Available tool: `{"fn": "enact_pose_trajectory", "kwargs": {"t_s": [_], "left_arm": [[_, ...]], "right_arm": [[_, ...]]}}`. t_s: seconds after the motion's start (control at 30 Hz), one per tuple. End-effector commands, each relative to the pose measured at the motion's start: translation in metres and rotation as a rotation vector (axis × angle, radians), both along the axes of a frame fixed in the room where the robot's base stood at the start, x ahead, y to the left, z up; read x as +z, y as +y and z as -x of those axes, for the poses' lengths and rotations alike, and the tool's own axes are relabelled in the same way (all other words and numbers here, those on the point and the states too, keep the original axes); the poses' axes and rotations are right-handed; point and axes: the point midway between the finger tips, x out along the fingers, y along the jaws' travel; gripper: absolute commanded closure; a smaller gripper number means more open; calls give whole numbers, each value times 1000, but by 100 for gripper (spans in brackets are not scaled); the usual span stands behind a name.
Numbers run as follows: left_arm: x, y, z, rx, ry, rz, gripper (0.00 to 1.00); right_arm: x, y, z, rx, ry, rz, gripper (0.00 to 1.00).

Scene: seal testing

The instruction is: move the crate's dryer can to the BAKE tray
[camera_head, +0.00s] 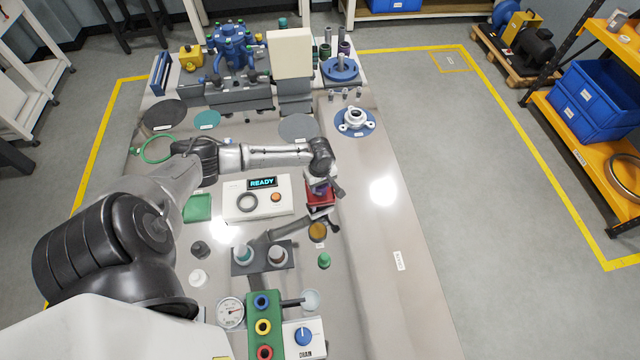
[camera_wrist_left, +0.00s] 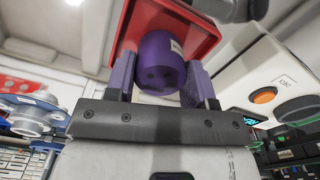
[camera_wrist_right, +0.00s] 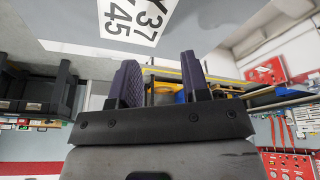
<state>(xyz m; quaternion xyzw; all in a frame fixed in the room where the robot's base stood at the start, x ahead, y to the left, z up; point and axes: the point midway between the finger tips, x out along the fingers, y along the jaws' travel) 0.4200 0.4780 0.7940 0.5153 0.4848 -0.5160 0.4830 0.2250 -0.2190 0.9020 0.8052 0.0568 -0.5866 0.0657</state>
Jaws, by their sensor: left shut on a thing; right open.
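My left gripper (camera_head: 319,186) is over the bench, to the right of the READY box. In the left wrist view it (camera_wrist_left: 159,80) is shut on a purple can (camera_wrist_left: 160,60) with a white label that I cannot read fully. A red tray or crate (camera_head: 318,199) is directly at the gripper in the head view. It also shows behind the can in the left wrist view (camera_wrist_left: 133,32). I cannot tell whether the can touches it. My right gripper (camera_wrist_right: 158,80) is open and empty in its own view, and I do not make it out in the head view.
The READY box (camera_head: 277,207) is left of the gripper. A dark block with cups (camera_head: 262,262), an amber round piece (camera_head: 317,232) and a green piece (camera_head: 324,260) stand nearer me. A blue flange (camera_head: 355,121) is farther back. The bench's right side (camera_head: 385,235) is mostly clear.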

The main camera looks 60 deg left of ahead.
Motion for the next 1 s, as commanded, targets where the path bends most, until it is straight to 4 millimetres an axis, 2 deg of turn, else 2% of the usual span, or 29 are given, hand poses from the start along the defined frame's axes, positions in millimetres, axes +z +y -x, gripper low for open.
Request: {"fn": "enact_pose_trajectory", "kwargs": {"t_s": [0.23,0.27,0.5,0.83,1.0], "left_arm": [[-2,0,0,1,0,0,77],[-3,0,0,1,0,0,50],[-2,0,0,0,0,0,27],[1,0,0,-1,-1,-1,25],[25,0,0,-2,-1,0,25]], "right_arm": [[1,0,0,-1,0,-1,57],[1,0,0,-2,-1,-2,57],[1,2,0,-4,0,-6,57],[0,3,0,-6,-1,-10,57],[8,3,0,-6,-1,-10,57]]}}
